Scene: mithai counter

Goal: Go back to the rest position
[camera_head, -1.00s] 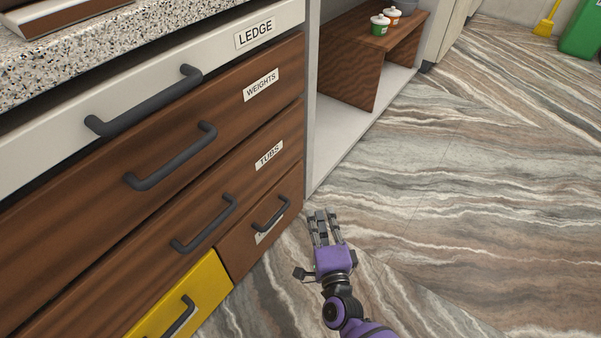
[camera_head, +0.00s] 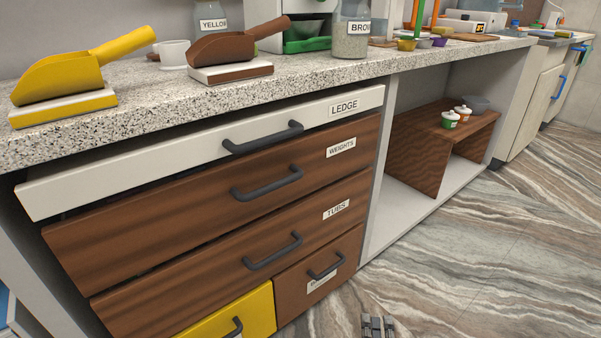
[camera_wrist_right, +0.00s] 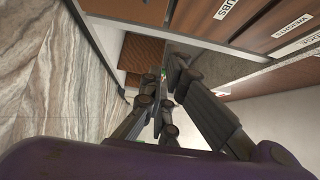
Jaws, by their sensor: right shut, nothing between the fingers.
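My right gripper (camera_head: 377,325) shows only by its grey fingertips at the bottom edge of the head view, over the marbled floor and to the right of the small brown drawer (camera_head: 318,284). In the right wrist view its fingers (camera_wrist_right: 165,95) are drawn together and shut, with nothing held. The purple palm fills the bottom of that view. The drawer fronts stand close to the fingers on the right there, apart from them as far as I can see. My left gripper is not in view.
A speckled counter (camera_head: 130,110) holds a yellow scoop (camera_head: 85,68) and a brown scoop (camera_head: 235,45). The ledge (camera_head: 200,150) and drawers with dark handles stand below. A brown bench (camera_head: 430,145) with small tubs sits in the open bay. Marbled floor (camera_head: 500,240) is clear at right.

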